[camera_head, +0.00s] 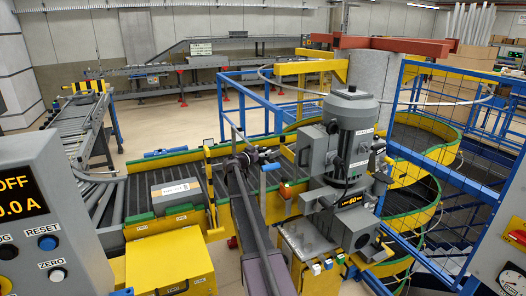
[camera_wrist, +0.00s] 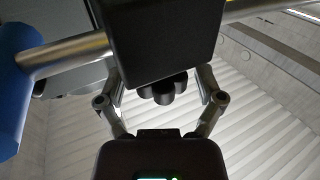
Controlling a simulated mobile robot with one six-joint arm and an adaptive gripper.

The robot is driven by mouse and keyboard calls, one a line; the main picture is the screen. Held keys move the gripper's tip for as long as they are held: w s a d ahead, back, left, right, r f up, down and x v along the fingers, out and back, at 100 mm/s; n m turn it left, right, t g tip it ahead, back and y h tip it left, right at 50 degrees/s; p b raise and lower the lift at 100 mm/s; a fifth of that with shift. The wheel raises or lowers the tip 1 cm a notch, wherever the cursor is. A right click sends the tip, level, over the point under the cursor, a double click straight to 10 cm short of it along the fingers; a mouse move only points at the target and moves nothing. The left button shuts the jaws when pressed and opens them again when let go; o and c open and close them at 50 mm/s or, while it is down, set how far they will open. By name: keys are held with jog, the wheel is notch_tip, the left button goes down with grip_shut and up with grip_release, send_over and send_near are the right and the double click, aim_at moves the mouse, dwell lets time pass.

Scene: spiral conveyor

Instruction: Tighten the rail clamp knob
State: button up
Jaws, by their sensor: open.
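In the wrist view a black lobed knob (camera_wrist: 163,90) sits under a large black block (camera_wrist: 160,38), which looks like the rail clamp. A metal rail (camera_wrist: 70,52) runs behind or through the block; the join is hidden. My gripper (camera_wrist: 161,82) is open, its two fingers either side of the knob, with gaps visible. I cannot tell whether either finger touches it. In the head view my gripper (camera_head: 263,156) is at the end of my arm, left of the grey machine; the knob is too small to make out there.
A blue handle (camera_wrist: 14,82) is close at left in the wrist view and beside my gripper in the head view (camera_head: 271,167). The grey machine (camera_head: 350,150) stands at right. A carton (camera_head: 175,193) lies on the conveyor at left. A yellow cabinet (camera_head: 170,262) stands in front.

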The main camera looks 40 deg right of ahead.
jog(key=c, duration=1.2)
jog(key=shift+o, duration=0.2)
jog(key=shift+d, duration=0.1)
jog(key=shift+w+m+g, duration=0.1)
jog(key=shift+m+g, duration=0.3)
jog(key=shift+g, duration=0.2)
jog(key=shift+m+g, duration=0.5)
jog(key=shift+g, duration=0.5)
jog(key=m+g, duration=0.2)
jog(key=g, duration=0.1)
jog(key=m+g, duration=0.2)
jog(key=g, duration=0.2)
jog(key=shift+w+m+y, duration=0.15)
jog(key=shift+m+y, duration=0.15)
jog(key=shift+y, duration=0.1)
jog(key=m+g+y, duration=0.2)
jog(key=m+g, duration=0.1)
jog(key=g, duration=0.1)
jog(key=shift+s+m+g+y, duration=0.2)
jog(key=shift+m+g+y, duration=1)
jog(key=shift+g+y, duration=0.15)
